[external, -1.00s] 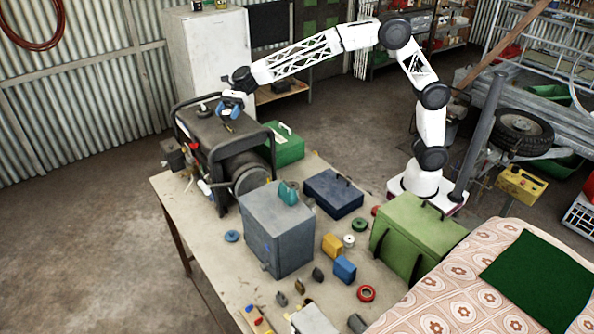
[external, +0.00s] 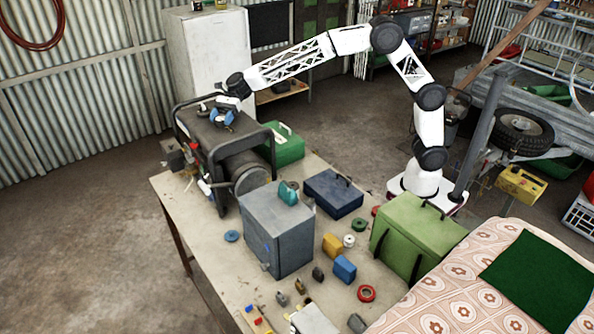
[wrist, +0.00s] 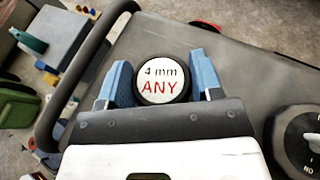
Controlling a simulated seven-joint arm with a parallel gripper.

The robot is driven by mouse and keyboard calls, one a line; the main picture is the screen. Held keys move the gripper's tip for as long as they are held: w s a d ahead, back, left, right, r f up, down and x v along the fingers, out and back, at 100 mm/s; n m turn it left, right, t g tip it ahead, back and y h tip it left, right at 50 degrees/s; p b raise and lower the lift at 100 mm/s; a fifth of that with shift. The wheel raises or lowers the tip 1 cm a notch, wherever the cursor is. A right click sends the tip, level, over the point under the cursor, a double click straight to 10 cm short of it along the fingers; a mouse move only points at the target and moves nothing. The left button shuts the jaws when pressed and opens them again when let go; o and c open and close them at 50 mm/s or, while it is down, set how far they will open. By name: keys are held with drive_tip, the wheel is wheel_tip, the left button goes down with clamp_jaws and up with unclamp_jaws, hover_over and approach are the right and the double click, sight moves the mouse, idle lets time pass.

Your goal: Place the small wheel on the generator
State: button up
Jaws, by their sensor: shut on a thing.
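The generator (external: 195,135) is a dark machine in a black tube frame at the far left end of the workbench. In the wrist view its grey top (wrist: 235,65) lies under my gripper. My gripper (wrist: 163,85) has blue fingers and is shut on a round black-rimmed disc with a white face reading "4 mm ANY", apparently the small wheel (wrist: 162,80). In the external view my gripper (external: 222,117) is over the generator's top, and the wheel cannot be made out there. I cannot tell whether the wheel touches the top.
The black frame tube (wrist: 92,60) runs left of my gripper, and a black dial (wrist: 302,138) is at right. A green case (external: 285,145) stands behind the generator. A grey box (external: 275,230) and several small items fill the bench's middle.

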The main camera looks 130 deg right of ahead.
drive_tip(key=shift+f, duration=0.6)
drive_tip(key=shift+f, duration=0.15)
drive_tip(key=o, duration=0.9)
drive_tip(key=shift+o, duration=0.2)
drive_tip(key=shift+s+r, duration=0.1)
drive_tip(key=shift+r, duration=0.1)
drive_tip(key=v, duration=1.1)
drive_tip(key=shift+s+d, duration=0.25)
drive_tip(key=shift+s, duration=0.1)
drive_tip(key=shift+a+r, duration=0.1)
drive_tip(key=shift+a, duration=0.05)
